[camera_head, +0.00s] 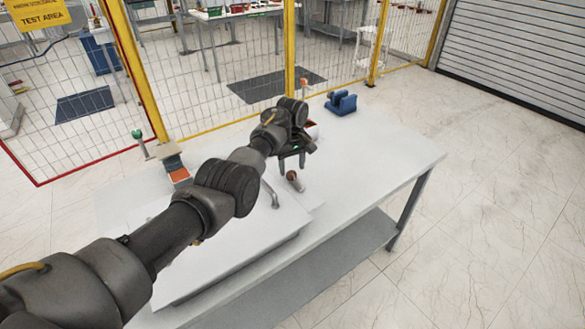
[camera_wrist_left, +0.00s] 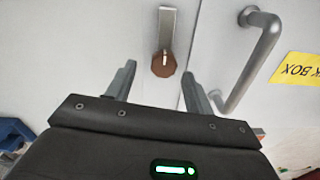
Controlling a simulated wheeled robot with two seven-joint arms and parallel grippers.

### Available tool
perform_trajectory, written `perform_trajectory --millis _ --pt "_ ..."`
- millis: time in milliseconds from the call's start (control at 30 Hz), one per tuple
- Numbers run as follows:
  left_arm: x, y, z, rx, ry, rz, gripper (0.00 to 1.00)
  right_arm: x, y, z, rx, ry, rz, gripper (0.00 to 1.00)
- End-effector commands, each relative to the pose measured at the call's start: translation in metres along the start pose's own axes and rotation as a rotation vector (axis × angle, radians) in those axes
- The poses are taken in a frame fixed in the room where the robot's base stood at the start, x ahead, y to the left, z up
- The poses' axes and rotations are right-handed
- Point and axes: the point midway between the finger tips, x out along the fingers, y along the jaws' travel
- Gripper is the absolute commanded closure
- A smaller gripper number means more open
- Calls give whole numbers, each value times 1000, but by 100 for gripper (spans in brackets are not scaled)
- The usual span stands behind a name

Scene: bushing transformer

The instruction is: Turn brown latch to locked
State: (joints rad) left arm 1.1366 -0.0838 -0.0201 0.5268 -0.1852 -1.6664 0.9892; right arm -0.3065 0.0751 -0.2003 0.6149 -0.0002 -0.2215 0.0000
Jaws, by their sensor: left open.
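The brown latch (camera_wrist_left: 163,64) is a faceted brown knob at the end of a metal strip on a pale panel. In the left wrist view it sits between the two fingertips of my left gripper (camera_wrist_left: 159,72), with a gap on each side. In the head view the brown knob (camera_head: 292,176) shows just below my left gripper (camera_head: 291,163), near the right side of a white box (camera_head: 235,255) on the table. The gripper is open and empty. Whether a finger touches the knob is not clear. My right gripper is out of view.
A grey bar handle (camera_wrist_left: 255,60) stands out from the panel right of the latch, close to one finger. A yellow label (camera_wrist_left: 300,68) lies beyond it.

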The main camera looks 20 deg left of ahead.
Motion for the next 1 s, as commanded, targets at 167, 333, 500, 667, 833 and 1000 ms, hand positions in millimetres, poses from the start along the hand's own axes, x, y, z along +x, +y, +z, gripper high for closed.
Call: perform_trajectory --millis 167,333,500,667,833,1000 --pt "18 0 0 0 0 0 47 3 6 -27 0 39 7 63" --pt "22 0 0 0 0 1 47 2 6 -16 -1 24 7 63" --pt "22 0 0 -1 0 0 47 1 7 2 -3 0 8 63" --pt "22 -1 0 -1 0 0 65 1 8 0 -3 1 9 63" --pt "22 -1 0 -1 0 -1 88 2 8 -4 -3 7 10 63" --pt "22 -1 0 3 0 -1 92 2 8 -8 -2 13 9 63"
